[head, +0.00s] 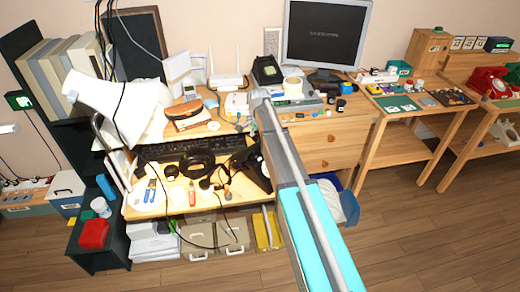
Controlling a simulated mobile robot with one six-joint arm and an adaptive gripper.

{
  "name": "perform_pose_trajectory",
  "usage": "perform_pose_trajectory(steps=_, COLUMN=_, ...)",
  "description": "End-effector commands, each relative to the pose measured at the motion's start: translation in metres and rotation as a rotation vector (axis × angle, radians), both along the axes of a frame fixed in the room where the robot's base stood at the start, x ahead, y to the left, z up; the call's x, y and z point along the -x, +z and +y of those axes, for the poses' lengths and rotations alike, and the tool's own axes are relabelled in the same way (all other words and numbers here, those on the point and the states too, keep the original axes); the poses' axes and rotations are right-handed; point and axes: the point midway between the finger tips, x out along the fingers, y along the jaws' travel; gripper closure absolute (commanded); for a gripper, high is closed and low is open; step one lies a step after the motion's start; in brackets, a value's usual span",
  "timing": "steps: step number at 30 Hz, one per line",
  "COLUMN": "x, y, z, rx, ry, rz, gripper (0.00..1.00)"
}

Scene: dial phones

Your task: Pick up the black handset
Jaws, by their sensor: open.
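I cannot clearly make out a black handset. A dark, angular object (246,166) with a pale spot stands at the right end of the desk (150,212), partly behind my arm; I cannot tell whether it is a phone. Another black device (267,69) stands on the wooden cabinet, left of the monitor. My arm reaches from the bottom of the head view up across the desk and cabinet. I cannot make out my gripper's fingers at its far end.
A red phone (487,82) and a pale phone (506,131) are on the shelving at the far right. The monitor (325,35) stands on the cabinet (335,140). The desk is crowded with a keyboard, tools and cables. The wooden floor (420,235) is clear at lower right.

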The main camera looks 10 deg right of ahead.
Motion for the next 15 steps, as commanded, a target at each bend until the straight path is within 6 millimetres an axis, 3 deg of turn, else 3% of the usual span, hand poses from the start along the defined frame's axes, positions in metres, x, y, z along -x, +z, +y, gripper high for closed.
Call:
perform_pose_trajectory(steps=8, x=0.0, y=-0.005, z=0.0, rx=0.0, ry=0.0, rz=0.0, gripper=0.14)
perform_pose_trajectory(steps=15, x=0.001, y=-0.022, z=0.001, rx=0.0, ry=-0.001, rz=0.0, gripper=0.14)
